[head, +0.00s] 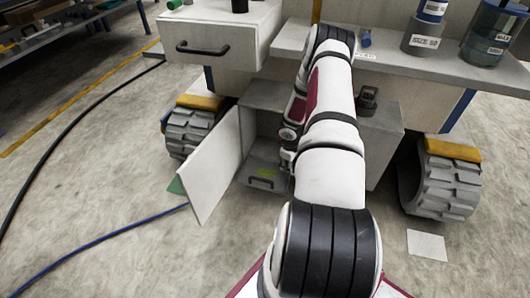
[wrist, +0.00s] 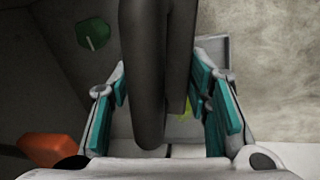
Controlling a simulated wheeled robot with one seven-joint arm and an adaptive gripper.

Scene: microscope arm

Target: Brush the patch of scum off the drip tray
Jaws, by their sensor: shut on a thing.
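My gripper (wrist: 162,92) shows in the wrist view with its teal-padded fingers on both sides of a long dark grey thing, shut on it. I take this to be the brush (wrist: 148,75); its bristles cannot be made out. A yellow-green patch of scum (wrist: 187,108) shows just right of the brush, partly covered by it. In the head view the scum (head: 266,172) lies on the grey drip tray (head: 262,183), low in the open compartment. My arm hides the gripper and the tray's right side there. Contact between brush and scum cannot be told.
A white door panel (head: 208,165) stands open left of the compartment. A drawer (head: 215,45) and a worktop (head: 430,65) with containers are above. Wheels (head: 442,185) flank it. The wrist view shows a green round thing (wrist: 93,34) and an orange block (wrist: 48,150).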

